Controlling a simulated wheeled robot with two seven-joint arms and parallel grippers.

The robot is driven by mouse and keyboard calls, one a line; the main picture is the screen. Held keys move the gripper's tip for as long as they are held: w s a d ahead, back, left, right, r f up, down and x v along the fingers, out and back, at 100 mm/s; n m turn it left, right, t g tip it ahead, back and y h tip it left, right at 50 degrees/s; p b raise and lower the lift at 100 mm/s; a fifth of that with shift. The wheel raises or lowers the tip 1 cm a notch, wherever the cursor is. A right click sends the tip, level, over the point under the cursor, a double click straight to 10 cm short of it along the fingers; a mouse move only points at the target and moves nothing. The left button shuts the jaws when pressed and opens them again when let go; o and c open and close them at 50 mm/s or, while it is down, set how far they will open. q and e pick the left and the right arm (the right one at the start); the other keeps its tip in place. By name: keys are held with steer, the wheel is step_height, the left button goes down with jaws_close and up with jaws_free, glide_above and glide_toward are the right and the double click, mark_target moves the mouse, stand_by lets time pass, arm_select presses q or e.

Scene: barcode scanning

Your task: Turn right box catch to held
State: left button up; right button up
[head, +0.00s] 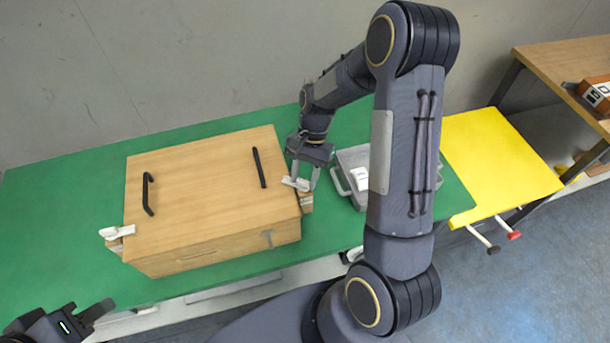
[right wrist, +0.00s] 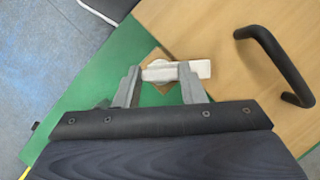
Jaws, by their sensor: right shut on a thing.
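A wooden box (head: 205,200) with two black handles on its lid sits on the green table. The white right box catch (head: 297,184) is at its right side, on a small wooden block (head: 306,202). My right gripper (head: 304,180) reaches down from above and is shut on this catch. In the right wrist view the fingers (right wrist: 161,78) are on both sides of the catch (right wrist: 201,69), which points toward the lid. A similar white left catch (head: 117,233) is on the box's left side. My left gripper (head: 100,309) is at the lower left, away from the box; its jaw opening is unclear.
A grey case (head: 352,160) with a white item on it stands right of the box, partly hidden by my right arm. A yellow surface (head: 500,165) and a wooden shelf (head: 565,62) are further right. The green table (head: 45,215) is clear left of the box.

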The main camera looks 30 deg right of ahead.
steer(key=n, duration=0.2)
steer(key=n+g+h, duration=0.1)
steer(key=n, duration=0.1)
steer(key=shift+w+a+n, duration=0.1)
steer(key=shift+a+n, duration=0.05)
steer(key=shift+n, duration=0.15)
steer(key=shift+n+h+b, duration=0.5)
steer(key=shift+n+h, duration=0.3)
steer(key=shift+n, duration=0.8)
steer(key=shift+n+g, duration=0.3)
steer(key=o, duration=1)
steer(key=shift+r, duration=0.1)
steer(key=b+v, duration=0.1)
steer(key=v, duration=0.6)
steer(key=shift+w+a+r, duration=0.1)
steer(key=shift+w+r, duration=0.1)
steer(key=shift+r, duration=0.1)
steer(key=shift+r, duration=0.1)
